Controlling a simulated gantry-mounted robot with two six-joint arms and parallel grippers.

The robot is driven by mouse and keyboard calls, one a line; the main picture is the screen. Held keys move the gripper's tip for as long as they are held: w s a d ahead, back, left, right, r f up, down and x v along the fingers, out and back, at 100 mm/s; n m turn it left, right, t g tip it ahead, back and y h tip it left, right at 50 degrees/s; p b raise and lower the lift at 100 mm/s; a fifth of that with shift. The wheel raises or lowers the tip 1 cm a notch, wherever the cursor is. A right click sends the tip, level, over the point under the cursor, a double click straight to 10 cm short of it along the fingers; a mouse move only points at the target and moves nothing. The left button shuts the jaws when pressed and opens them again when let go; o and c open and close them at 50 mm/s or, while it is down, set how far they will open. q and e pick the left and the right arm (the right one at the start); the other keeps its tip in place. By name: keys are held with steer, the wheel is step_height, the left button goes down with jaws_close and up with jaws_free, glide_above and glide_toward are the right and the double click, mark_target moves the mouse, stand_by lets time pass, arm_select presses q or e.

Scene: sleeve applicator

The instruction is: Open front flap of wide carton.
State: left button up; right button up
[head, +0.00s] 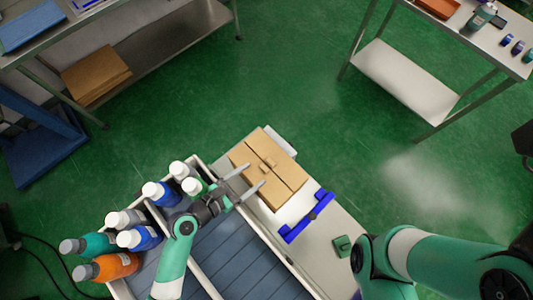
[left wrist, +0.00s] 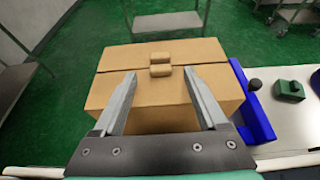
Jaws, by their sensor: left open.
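The wide carton (head: 288,172) is a brown box on the light bench, with its top flaps lying closed and meeting at a seam. Small tabs (left wrist: 160,70) stand on both sides of the seam. The front flap (left wrist: 160,88) is the one nearer my left gripper. My left gripper (head: 253,177) is open, its two fingers pointing at the carton. In the left wrist view its fingers (left wrist: 160,73) lie on either side of the tabs, with nothing between them; I cannot tell whether they touch the carton. My right arm shows at lower right, but its gripper is out of view.
A blue bracket (head: 306,216) stands beside the carton, with a small green block (head: 342,246) farther along the bench. Several bottles (head: 140,238) stand in a rack at left, beside a slatted blue conveyor (head: 235,258). Open floor lies beyond the carton.

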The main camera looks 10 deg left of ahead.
mark_target(272, 161)
arm_select(q)
steer(key=x, duration=0.2)
steer(key=b+x, duration=0.1)
steer(key=x, duration=0.4)
steer(key=shift+w+d+r+b, duration=0.15)
steer(key=shift+r+b, duration=0.1)
steer(key=shift+b, duration=0.05)
jaws_close()
stand_by(0.9)
